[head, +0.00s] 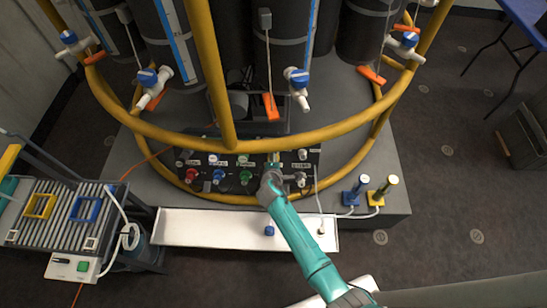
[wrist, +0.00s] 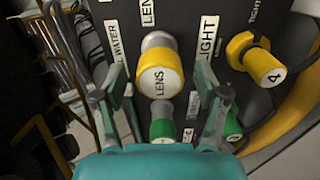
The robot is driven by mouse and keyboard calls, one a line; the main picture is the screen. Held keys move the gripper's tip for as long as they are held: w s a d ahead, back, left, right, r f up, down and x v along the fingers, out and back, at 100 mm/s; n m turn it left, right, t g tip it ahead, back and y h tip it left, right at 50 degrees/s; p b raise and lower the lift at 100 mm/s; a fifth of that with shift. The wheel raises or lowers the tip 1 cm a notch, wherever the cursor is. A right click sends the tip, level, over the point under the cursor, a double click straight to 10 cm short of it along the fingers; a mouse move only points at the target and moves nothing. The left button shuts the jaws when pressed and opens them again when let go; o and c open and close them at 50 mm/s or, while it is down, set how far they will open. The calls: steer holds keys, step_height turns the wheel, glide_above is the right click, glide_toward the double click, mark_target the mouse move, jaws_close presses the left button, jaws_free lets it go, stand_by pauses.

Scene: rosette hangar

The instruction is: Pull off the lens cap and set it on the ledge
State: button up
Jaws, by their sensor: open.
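The lens cap (wrist: 158,82) is a yellow cap with a white face marked LENS, seated on a grey stem on the dark panel in the wrist view. My gripper (wrist: 160,92) is open, with one finger on each side of the cap and visible gaps between. In the head view my gripper (head: 271,176) is at the panel's front edge and mostly hides the cap. The ledge (head: 195,227) is a long white shelf below the panel. A blue cap (head: 269,231) and a small pale piece (head: 321,230) rest on it.
A yellow knob marked 4 (wrist: 266,66) and green knobs (wrist: 163,131) sit close around the lens cap. A yellow rail (head: 150,130) curves around the panel (head: 205,175). Blue and yellow fittings (head: 367,196) stand at right. The ledge's left part is bare.

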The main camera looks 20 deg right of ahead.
stand_by(0.3)
jaws_close()
steer(key=shift+s+a, duration=0.1)
steer(key=shift+v, duration=2.85)
steer(key=shift+r, duration=0.1)
